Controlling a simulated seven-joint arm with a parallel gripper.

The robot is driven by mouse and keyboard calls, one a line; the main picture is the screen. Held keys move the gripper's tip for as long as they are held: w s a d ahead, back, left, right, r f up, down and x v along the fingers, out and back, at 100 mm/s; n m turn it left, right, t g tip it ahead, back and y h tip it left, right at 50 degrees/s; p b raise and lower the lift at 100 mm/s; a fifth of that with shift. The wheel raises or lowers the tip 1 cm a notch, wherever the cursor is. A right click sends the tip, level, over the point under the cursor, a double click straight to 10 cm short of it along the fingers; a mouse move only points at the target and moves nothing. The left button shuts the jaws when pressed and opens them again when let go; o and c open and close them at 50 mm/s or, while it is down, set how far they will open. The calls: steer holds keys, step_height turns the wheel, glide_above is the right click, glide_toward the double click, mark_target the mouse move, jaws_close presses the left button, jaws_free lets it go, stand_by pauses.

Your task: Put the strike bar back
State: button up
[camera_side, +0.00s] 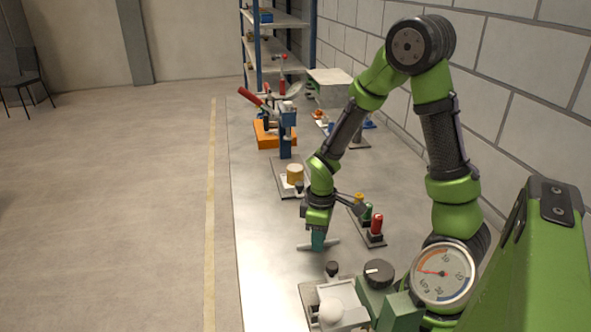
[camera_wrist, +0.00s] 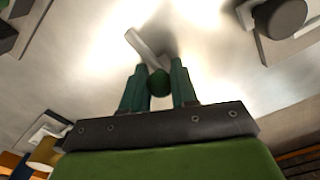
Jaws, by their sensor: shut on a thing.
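My gripper (camera_side: 318,240) points down low over the bench, in the middle of the side view. In the wrist view my gripper (camera_wrist: 159,68) has its two teal fingers on either side of a round dark green knob (camera_wrist: 159,83). A pale grey bar (camera_side: 304,247), which looks like the strike bar, lies crosswise at the fingertips. The bar (camera_wrist: 143,46) also shows in the wrist view, running out past the knob to the upper left. My gripper is shut on it. I cannot tell whether the bar touches the bench.
A pale box-like fixture (camera_side: 311,297) with knobs and a round dial gauge (camera_side: 443,273) stand at the front. A base with red and green knobbed parts (camera_side: 376,226) is right of the gripper. Behind are a yellow-topped piece (camera_side: 295,173) and a red-handled press (camera_side: 252,97). Bench left of the gripper is clear.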

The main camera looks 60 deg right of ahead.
steer(key=shift+f, duration=0.15)
steer(key=o, duration=1)
step_height(320, 180, up, 12)
steer(key=s+a+r+m+t+y, duration=0.2)
steer(key=s+a+r+m+t, duration=0.2)
steer(key=a+r+m+t, duration=0.3)
steer(key=a+r, duration=0.3)
steer(key=r, duration=0.2)
steer(key=shift+s+a+m, duration=0.2)
steer(key=shift+s+m, duration=0.1)
